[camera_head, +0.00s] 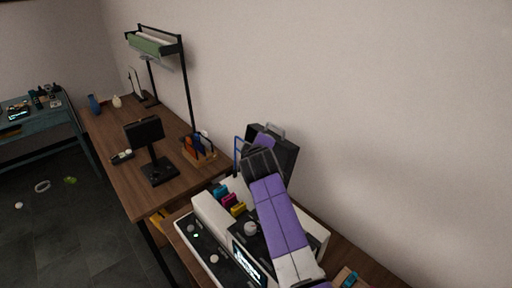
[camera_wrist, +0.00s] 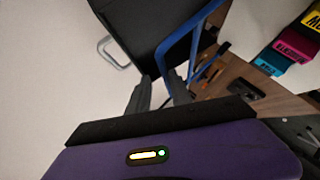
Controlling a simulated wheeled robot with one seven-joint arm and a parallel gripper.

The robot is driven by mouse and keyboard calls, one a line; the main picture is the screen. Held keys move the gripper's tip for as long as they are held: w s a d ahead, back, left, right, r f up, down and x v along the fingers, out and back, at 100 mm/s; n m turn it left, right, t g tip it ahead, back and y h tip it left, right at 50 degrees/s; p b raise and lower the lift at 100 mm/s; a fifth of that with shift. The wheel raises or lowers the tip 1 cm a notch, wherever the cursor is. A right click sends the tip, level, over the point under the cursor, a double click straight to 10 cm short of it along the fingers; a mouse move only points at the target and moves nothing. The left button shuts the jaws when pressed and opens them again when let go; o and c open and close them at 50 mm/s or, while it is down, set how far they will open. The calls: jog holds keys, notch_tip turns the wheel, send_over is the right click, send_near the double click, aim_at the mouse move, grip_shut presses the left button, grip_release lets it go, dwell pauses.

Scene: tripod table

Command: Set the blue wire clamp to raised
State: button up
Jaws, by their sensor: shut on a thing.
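The blue wire clamp (camera_wrist: 192,38) is a bent blue wire frame that stands up in front of my fingers in the wrist view. In the head view its upper part (camera_head: 236,146) shows just left of my purple arm. My gripper (camera_wrist: 161,80) is shut on the blue wire clamp, with its dark fingertips around the lower left part of the wire. In the head view my arm hides the fingertips and much of the clamp.
A white machine (camera_head: 314,240) with blue, magenta and yellow cartridges (camera_head: 229,200) stands below my arm. A black panel with a grey handle (camera_wrist: 140,28) rises close behind the clamp. A wooden desk (camera_head: 118,175) holds a small monitor (camera_head: 145,131) and a pen holder (camera_head: 199,157).

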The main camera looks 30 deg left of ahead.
jog(key=shift+d+r, duration=0.2)
jog(key=shift+r, duration=0.05)
jog(key=v, duration=0.7)
jog(key=shift+s, duration=0.2)
jog(key=shift+f, duration=0.1)
